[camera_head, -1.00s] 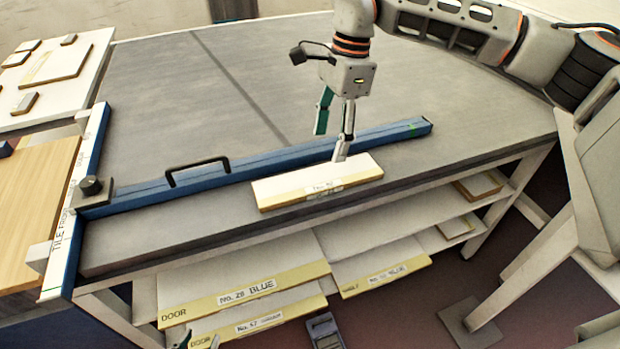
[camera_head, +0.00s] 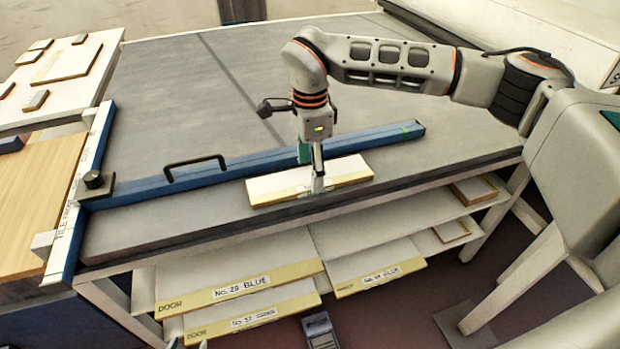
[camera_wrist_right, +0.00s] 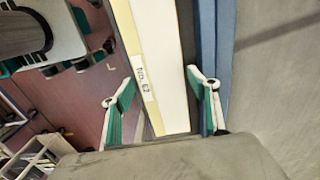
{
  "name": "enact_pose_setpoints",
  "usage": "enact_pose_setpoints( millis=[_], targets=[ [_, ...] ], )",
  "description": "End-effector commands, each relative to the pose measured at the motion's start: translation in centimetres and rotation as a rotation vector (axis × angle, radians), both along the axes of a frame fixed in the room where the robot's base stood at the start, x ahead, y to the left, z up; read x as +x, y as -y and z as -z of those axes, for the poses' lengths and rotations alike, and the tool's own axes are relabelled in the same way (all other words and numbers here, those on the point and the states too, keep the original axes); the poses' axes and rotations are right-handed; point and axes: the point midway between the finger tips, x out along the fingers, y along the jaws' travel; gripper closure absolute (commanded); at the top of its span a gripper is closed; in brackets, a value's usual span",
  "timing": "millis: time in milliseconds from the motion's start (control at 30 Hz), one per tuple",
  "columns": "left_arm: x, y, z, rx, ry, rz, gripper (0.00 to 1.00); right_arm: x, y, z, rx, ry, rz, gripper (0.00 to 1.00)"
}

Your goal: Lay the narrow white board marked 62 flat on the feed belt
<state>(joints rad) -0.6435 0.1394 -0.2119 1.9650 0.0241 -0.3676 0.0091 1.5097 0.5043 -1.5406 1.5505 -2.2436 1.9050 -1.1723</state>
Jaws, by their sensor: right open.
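The narrow white board (camera_head: 345,170), with a cream front edge, lies flat on the grey feed belt (camera_head: 400,160) near its front edge, in front of the blue bar. In the right wrist view its label on the board (camera_wrist_right: 165,60) reads No. 62. My right gripper (camera_head: 311,168) is over the middle of the board, pointing down. In the right wrist view its fingers (camera_wrist_right: 158,102) stand wide apart, on either side of the board. One finger hides part of the label in the head view. Tips at the bottom edge seem to be my left gripper (camera_head: 189,343), mostly cut off.
A blue bar with a black handle (camera_head: 197,166) crosses the belt behind the board. A blue-and-white rail (camera_head: 85,195) runs along the left end. Yellow-edged boards (camera_head: 240,291) lie on shelves below. The belt behind the bar is clear.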

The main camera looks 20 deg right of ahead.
Motion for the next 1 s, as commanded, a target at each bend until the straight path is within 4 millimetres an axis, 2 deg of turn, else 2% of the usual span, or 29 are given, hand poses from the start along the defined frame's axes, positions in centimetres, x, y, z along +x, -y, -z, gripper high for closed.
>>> enact_pose_setpoints(
  millis=[133,400,500,600,867,1000],
  targets=[
    [-0.2,0.0,0.0,0.000,-0.003,0.000,0.60,0.0,0.0,1.5,0.000,-0.001,0.001,0.40],
    [-0.3,0.0,0.2,0.000,-0.007,0.000,0.60,0.0,0.0,1.8,0.000,0.000,0.001,0.40],
    [-0.4,0.0,0.3,0.001,-0.009,0.000,0.60,0.0,0.0,1.7,0.000,0.000,0.001,0.66],
    [-0.4,0.0,0.4,0.001,-0.010,0.000,0.60,0.0,0.0,1.7,0.001,0.001,0.001,0.74],
    [-0.4,0.0,0.4,0.002,-0.010,0.001,0.60,0.1,0.0,1.6,0.000,0.001,0.001,0.74],
    [-0.4,0.0,0.4,0.001,-0.010,0.001,0.60,0.1,0.0,0.8,0.000,0.003,0.001,0.74]
  ],
)
